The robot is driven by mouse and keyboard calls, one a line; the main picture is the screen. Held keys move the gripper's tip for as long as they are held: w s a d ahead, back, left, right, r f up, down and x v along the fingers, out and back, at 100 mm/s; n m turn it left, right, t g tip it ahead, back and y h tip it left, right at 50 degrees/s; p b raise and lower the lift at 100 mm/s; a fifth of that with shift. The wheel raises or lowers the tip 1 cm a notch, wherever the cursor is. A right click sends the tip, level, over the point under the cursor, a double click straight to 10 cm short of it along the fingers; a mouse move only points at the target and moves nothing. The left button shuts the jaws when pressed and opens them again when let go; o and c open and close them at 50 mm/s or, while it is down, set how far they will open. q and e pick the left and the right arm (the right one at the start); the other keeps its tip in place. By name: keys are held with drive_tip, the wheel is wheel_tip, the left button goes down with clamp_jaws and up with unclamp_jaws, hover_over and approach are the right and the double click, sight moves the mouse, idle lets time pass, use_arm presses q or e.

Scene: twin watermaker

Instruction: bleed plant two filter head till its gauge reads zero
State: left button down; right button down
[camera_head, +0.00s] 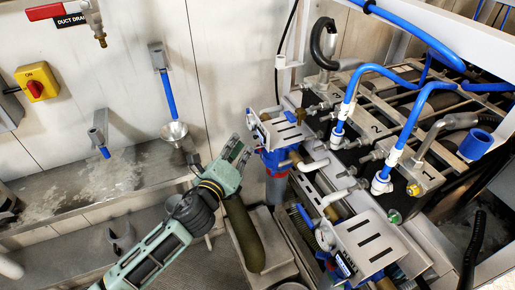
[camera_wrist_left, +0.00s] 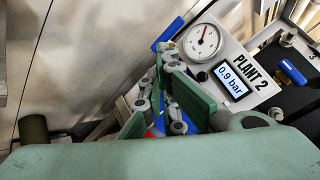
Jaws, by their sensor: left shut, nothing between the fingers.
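The plant 2 panel (camera_wrist_left: 256,72) is in the left wrist view, with a round white gauge (camera_wrist_left: 204,41) and a display (camera_wrist_left: 231,79) reading 0.9 bar. My left gripper (camera_head: 244,148) is shut and empty beside the plant 2 filter head (camera_head: 275,158), a blue head over a grey bowl, in the head view. Its fingers (camera_wrist_left: 163,52) also show in the left wrist view, left of the gauge. A blue lever (camera_wrist_left: 168,33) lies at the fingertips; I cannot tell whether they touch it. My right gripper is out of view.
A second metal panel (camera_head: 366,242) with its own gauge (camera_head: 325,238) stands at the lower right. Blue hoses (camera_head: 405,110) and pipes crowd the right.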

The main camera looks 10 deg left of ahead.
use_arm(q)
drive_tip(key=shift+d, duration=0.15)
idle(0.3)
drive_tip(key=shift+w+d, duration=0.2)
drive_tip(key=shift+w, duration=0.05)
drive_tip(key=shift+w+d, duration=0.25)
drive_tip(key=shift+d, duration=0.15)
idle(2.9)
drive_tip(key=shift+s+a+p, duration=0.1)
drive_tip(key=shift+p, duration=0.2)
drive_tip(key=shift+s+a, duration=0.4)
drive_tip(key=shift+a, duration=0.25)
drive_tip(key=shift+s+a+p, duration=0.2)
drive_tip(key=shift+s+a, duration=0.5)
drive_tip(key=shift+a, duration=0.35)
drive_tip(key=shift+s+a+p, duration=0.15)
drive_tip(key=shift+s+a, duration=0.55)
drive_tip(key=shift+a, duration=0.3)
